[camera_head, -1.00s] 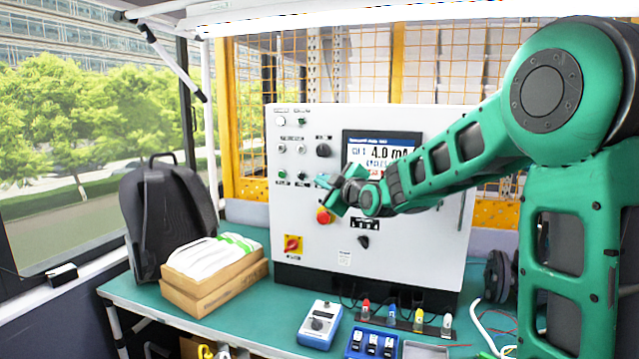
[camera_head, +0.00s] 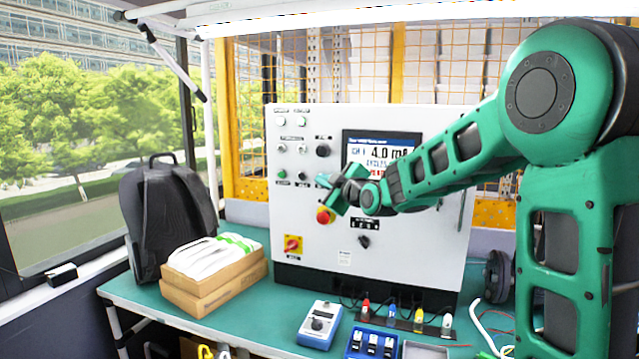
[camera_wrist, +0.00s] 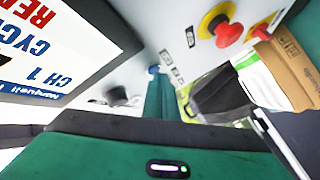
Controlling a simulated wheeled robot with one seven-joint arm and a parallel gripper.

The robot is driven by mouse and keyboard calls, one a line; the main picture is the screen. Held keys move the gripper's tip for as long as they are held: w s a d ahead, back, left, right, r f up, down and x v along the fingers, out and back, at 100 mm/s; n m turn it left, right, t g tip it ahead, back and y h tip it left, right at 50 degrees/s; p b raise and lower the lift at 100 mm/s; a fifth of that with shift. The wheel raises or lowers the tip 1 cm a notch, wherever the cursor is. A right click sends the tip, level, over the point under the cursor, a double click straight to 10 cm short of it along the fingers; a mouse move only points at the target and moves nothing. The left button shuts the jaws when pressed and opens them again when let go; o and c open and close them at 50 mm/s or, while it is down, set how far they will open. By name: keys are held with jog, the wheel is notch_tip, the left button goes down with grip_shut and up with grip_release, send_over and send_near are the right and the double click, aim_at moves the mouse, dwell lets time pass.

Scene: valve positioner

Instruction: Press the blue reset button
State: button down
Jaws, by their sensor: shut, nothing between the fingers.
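The white control panel (camera_head: 300,235) stands upright on the bench. A small blue button (camera_wrist: 153,69) shows on its face in the wrist view, right at the tip of my gripper (camera_wrist: 158,80). In the head view my gripper (camera_head: 328,184) is in front of the panel, below the black knob and left of the screen, and hides the button. The fingers are shut and empty. I cannot tell whether the tip touches the button or whether it is pushed in.
A red emergency knob (camera_head: 325,215) sits just below my gripper. The screen (camera_head: 380,150) is close to its right. A green button (camera_head: 282,174) and a red-yellow switch (camera_head: 292,244) are to the left. Boxes (camera_head: 215,290), a backpack (camera_head: 165,215) and a blue meter (camera_head: 320,324) stand on the bench.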

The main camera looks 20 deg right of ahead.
jog(key=shift+s+a, duration=0.4)
jog(key=shift+s, duration=0.2)
jog(key=s+a, duration=0.1)
jog(key=s, duration=0.1)
jog(key=s+a, duration=0.2)
dwell(0.5)
dwell(0.5)
jog(key=s+d+f+m+g+h, duration=0.2)
jog(key=s+d+f+m+g, duration=0.3)
jog(key=s+d+f, duration=0.4)
jog(key=s+d+f+m+g+h, duration=0.2)
jog(key=s+d+f+m+g, duration=0.2)
jog(key=s+d+f, duration=0.5)
jog(key=s+f+m+g, duration=0.1)
jog(key=s+m+g, duration=0.1)
jog(key=s, duration=0.8)
jog(key=s+f+m+g, duration=0.2)
jog(key=s+m+g, duration=0.1)
jog(key=s, duration=0.6)
jog(key=s+f+m+g+y, duration=0.1)
jog(key=s+m+g, duration=0.2)
jog(key=s, duration=0.7)
jog(key=shift+s+a+f+m, duration=0.3)
jog(key=shift+a+m, duration=0.1)
jog(key=shift+m, duration=0.2)
